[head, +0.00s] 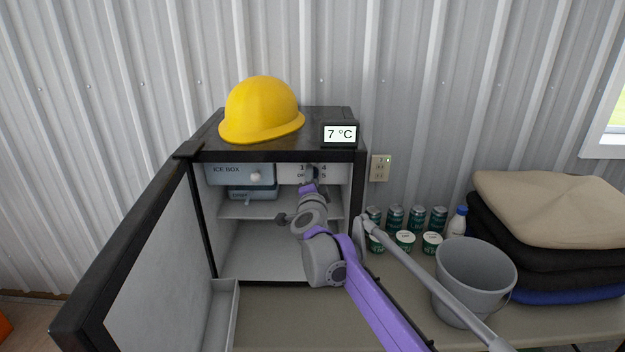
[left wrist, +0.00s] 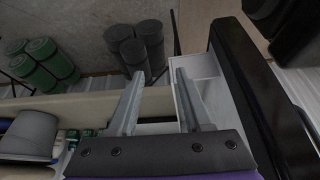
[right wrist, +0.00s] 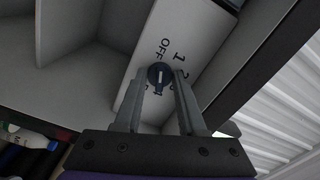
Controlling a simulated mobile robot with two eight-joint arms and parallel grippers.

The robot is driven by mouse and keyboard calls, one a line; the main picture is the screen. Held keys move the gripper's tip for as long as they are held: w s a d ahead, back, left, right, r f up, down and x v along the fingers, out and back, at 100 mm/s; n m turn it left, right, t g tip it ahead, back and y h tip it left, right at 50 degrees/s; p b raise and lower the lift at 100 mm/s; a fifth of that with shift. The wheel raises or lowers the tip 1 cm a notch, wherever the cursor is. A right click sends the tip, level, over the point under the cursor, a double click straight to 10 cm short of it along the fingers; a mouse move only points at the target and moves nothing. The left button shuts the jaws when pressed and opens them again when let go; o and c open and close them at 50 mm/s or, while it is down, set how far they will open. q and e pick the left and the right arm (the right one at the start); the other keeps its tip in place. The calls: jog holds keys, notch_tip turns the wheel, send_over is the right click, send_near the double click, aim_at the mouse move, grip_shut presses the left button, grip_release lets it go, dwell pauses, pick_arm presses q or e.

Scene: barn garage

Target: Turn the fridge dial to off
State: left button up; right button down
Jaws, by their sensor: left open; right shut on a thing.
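The small black fridge (head: 258,153) stands against the wall with its door (head: 150,270) open to the left. The dial panel (head: 338,172) is at its upper right inside; my right gripper (head: 310,180) partly hides it. In the right wrist view the dark round dial (right wrist: 160,76) sits between the fingers of my right gripper (right wrist: 160,84), which is shut on it. The panel carries OFF (right wrist: 161,47) and numbers around the dial. The dial's white mark points away from OFF, toward the gripper. My left gripper (left wrist: 158,78) is open and empty near the fridge door.
A yellow hard hat (head: 262,110) and a 7 °C display (head: 340,134) are on the fridge. An ice box (head: 240,174) is inside at left. Cans (head: 395,215), a bottle (head: 457,222), a grey bucket (head: 472,275) and folded cloths (head: 550,210) stand to the right.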

dwell(0.3)
jog(key=c, duration=0.5)
grip_release()
jog(key=s+b, duration=0.1)
jog(key=s, duration=1)
